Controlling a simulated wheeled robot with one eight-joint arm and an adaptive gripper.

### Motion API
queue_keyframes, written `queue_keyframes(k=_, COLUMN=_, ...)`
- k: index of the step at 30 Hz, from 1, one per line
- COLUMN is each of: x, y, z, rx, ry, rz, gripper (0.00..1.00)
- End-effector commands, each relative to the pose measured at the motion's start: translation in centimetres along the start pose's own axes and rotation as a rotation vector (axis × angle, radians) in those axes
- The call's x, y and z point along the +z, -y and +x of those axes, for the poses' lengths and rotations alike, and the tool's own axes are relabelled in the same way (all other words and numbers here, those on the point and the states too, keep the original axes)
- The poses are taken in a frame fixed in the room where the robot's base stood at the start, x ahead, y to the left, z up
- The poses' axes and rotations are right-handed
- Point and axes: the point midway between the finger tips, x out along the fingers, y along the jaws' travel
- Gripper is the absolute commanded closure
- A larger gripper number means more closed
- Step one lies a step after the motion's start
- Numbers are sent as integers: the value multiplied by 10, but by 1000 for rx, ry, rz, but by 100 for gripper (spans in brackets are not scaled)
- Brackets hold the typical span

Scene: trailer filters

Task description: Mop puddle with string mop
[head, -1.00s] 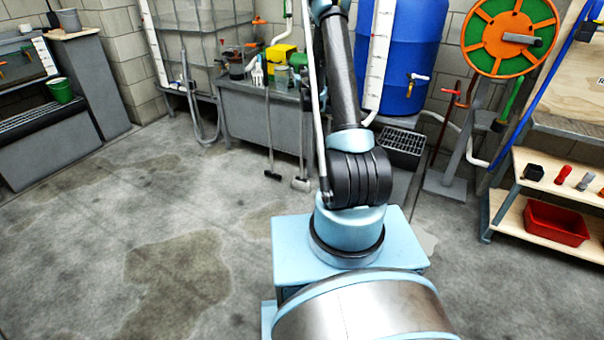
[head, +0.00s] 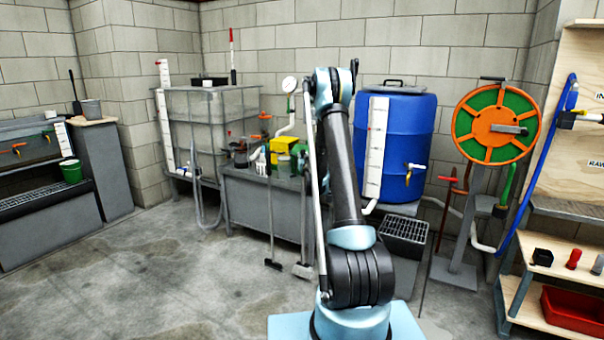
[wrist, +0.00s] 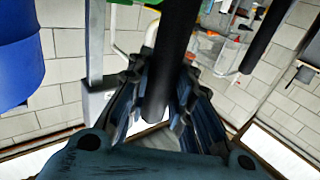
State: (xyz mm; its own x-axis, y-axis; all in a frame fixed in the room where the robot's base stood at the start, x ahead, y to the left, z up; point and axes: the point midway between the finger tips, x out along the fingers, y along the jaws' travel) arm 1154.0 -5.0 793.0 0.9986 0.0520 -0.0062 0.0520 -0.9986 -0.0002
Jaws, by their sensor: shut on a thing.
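In the wrist view my gripper (wrist: 157,100) is shut on a dark round handle (wrist: 176,40). The far end of the handle is out of that view, so I cannot tell if it belongs to the string mop. In the head view my gripper is not visible; a thin pale pole (head: 312,190) runs along my arm. Two long-handled tools lean at the bench: one with a dark flat head (head: 273,263) and one with a grey head (head: 303,271). Faint darker patches (head: 190,258) mark the concrete floor; I cannot tell which is a puddle.
A grey bench (head: 262,208) with bottles, a caged tank (head: 205,130) and a blue barrel (head: 405,140) line the back wall. A hose reel (head: 497,122) and a shelf with a red bin (head: 572,310) stand right. The left floor is clear.

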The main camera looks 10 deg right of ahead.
Motion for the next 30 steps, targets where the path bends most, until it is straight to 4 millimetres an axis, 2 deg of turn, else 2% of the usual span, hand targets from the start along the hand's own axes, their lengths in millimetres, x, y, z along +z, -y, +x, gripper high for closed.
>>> queue_keyframes(k=3, x=-21, y=0, z=-1, rx=0, ry=0, rz=0, gripper=100)
queue_keyframes(k=9, x=-48, y=0, z=0, rx=0, ry=0, rz=0, gripper=100)
queue_keyframes(k=30, x=-106, y=0, z=0, rx=0, ry=0, rz=0, gripper=100)
